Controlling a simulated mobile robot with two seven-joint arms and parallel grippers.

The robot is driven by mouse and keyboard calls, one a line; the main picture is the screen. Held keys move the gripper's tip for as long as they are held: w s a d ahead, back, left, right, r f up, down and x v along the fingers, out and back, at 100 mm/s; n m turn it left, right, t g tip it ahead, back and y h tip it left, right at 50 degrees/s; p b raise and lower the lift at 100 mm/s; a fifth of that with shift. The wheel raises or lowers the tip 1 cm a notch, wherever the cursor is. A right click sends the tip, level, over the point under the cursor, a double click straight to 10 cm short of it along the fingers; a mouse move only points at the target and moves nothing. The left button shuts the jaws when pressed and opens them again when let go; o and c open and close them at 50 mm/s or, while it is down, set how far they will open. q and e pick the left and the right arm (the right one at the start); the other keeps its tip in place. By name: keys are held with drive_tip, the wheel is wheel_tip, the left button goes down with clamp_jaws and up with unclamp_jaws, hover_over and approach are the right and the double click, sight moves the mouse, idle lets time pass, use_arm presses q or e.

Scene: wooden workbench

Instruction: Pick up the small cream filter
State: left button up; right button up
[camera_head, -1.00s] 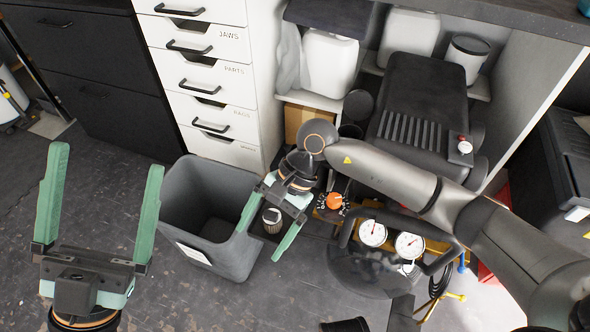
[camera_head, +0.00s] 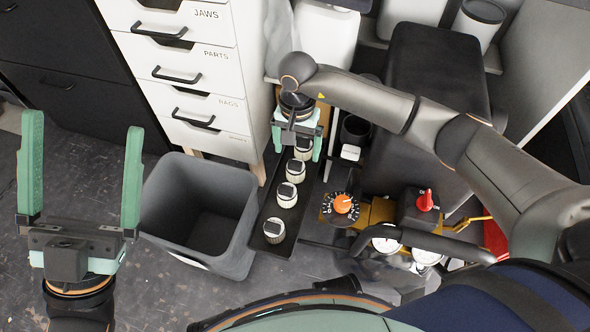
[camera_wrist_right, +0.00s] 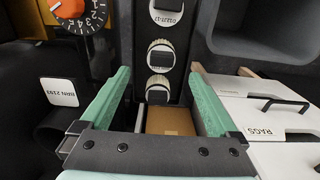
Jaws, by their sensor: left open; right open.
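The front filter (camera_head: 274,230) and the second (camera_head: 287,194) show clearly; the further ones (camera_head: 295,171) are near my right gripper (camera_head: 297,150). That gripper is open, pointing down over the tray's far end. In the right wrist view the fingers (camera_wrist_right: 159,72) flank the end filter (camera_wrist_right: 157,88) in the picture, with another filter (camera_wrist_right: 160,53) just beyond; contact cannot be told. My left gripper (camera_head: 82,125) is open and empty, far left.
A grey bin (camera_head: 160,200) stands just left of the tray, with white drawers (camera_head: 190,80) behind. An orange dial (camera_head: 342,203), a red knob (camera_head: 426,200) and gauges (camera_head: 386,243) crowd the right. A cardboard box (camera_wrist_right: 170,121) lies under the right gripper.

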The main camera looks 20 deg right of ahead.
sight(296, 161)
drive_tip(key=f+b, duration=0.1)
drive_tip(key=f, duration=0.2)
drive_tip(key=f+b, duration=0.1)
drive_tip(key=f, duration=0.3)
drive_tip(key=shift+s+a, duration=0.15)
drive_tip(key=shift+a, duration=0.05)
drive_tip(key=c, duration=1.4)
drive_tip(key=shift+r, duration=0.15)
